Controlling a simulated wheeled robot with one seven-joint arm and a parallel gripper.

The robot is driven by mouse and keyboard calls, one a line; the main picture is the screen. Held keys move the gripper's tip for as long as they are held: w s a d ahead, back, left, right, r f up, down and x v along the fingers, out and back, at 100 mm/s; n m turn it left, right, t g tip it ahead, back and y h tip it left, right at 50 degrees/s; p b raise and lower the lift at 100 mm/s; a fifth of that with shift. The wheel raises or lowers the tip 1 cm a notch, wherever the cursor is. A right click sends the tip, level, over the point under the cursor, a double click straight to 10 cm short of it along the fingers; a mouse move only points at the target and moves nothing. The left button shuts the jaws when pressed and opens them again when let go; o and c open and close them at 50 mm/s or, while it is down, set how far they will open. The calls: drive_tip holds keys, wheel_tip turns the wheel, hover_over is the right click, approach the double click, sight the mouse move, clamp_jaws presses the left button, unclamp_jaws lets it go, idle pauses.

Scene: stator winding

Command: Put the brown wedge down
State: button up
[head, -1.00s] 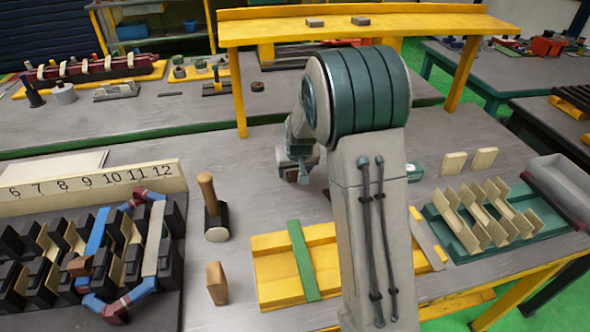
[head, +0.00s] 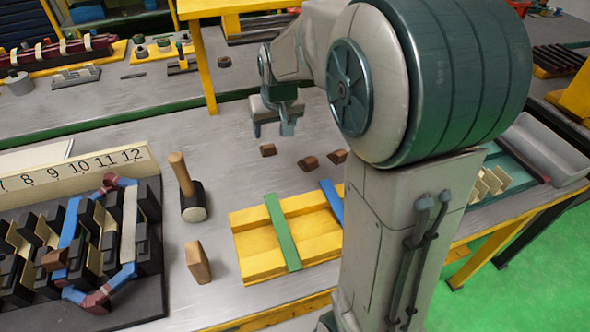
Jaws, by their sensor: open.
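Three small brown wedges lie on the grey bench top below my gripper: a left one (head: 268,150), a middle one (head: 308,163) and a right one (head: 337,156). My gripper (head: 272,131) is open and empty, with its fingers pointing down. In the picture it sits just above the left wedge, apart from it. I cannot tell the exact height of the fingertips over the bench.
A yellow tray (head: 255,262) with a green strip (head: 282,232) and a blue strip (head: 332,199) lies in front. A yellow shelf post (head: 205,70) rises behind.

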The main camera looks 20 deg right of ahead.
drive_tip(key=s+g, duration=0.1)
drive_tip(key=s, duration=2.2)
